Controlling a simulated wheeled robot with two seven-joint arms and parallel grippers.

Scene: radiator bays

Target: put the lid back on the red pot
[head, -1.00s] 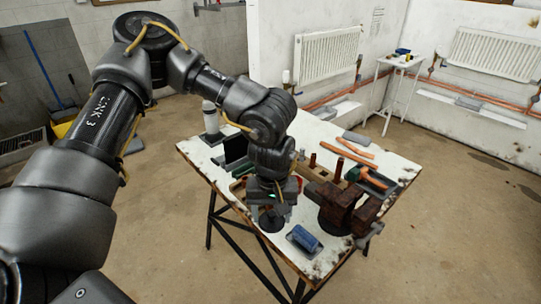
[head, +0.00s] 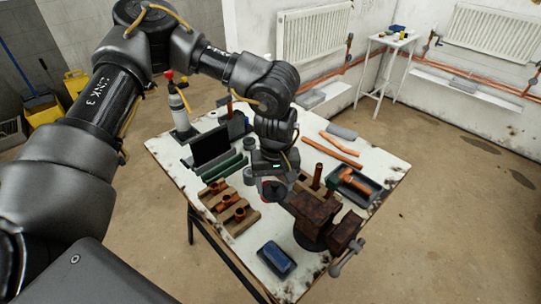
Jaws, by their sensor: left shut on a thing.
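My left gripper (head: 274,176) points down over the middle of the workbench, to the left of the vise. It is shut on a dark round lid (head: 273,189), which shows just below the fingers. The gripper and lid hide most of the pot. I cannot tell whether the lid touches the pot or hangs a little above it. My right gripper is not in view.
A rusty vise (head: 318,215) stands close on the right. A wooden block with copper fittings (head: 230,208) lies to the left, a blue box (head: 276,259) in front. A dark tray (head: 371,187) and copper pipes (head: 332,152) lie at right. A bottle (head: 178,108) stands at the back left.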

